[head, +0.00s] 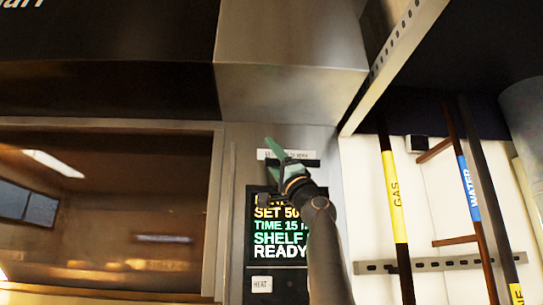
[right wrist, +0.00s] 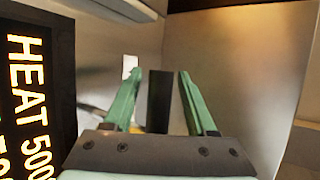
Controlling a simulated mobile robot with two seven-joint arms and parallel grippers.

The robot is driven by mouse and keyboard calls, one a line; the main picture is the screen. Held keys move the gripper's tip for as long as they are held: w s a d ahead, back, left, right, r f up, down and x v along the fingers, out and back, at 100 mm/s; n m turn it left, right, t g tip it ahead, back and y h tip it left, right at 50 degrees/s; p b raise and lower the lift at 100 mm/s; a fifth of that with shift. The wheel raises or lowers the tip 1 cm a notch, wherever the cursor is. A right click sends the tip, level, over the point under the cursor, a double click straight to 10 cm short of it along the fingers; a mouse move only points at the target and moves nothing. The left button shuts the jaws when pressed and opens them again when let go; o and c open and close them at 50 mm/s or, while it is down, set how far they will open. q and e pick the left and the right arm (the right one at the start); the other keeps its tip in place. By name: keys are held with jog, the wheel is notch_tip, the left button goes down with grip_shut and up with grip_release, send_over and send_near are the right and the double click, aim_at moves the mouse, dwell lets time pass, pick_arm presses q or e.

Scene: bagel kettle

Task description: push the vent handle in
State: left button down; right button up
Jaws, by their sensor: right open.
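The vent handle appears to be the dark bar (head: 312,163) just under a small white label on the steel oven panel. Part of it is hidden behind my right gripper (head: 278,157). In the right wrist view a dark upright bar (right wrist: 160,98), likely the same handle, shows between the two green fingers of my right gripper (right wrist: 157,92). The fingers are apart, with visible gaps on both sides of the bar. I cannot tell how far the handle sticks out or whether a finger touches it. My left gripper is not in view.
A lit display (head: 278,230) sits below the handle, with a HEAT button (head: 262,284) under it. A wide oven window (head: 100,210) is to the left. A steel hood (head: 290,75) juts out above. Gas (head: 394,190) and water (head: 467,190) pipes run along the right wall.

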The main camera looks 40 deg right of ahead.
jog(key=b+v, duration=1.1)
jog(key=v, duration=0.1)
jog(key=shift+s+f, duration=0.15)
jog(key=shift+f, duration=0.1)
jog(key=shift+h, duration=0.3)
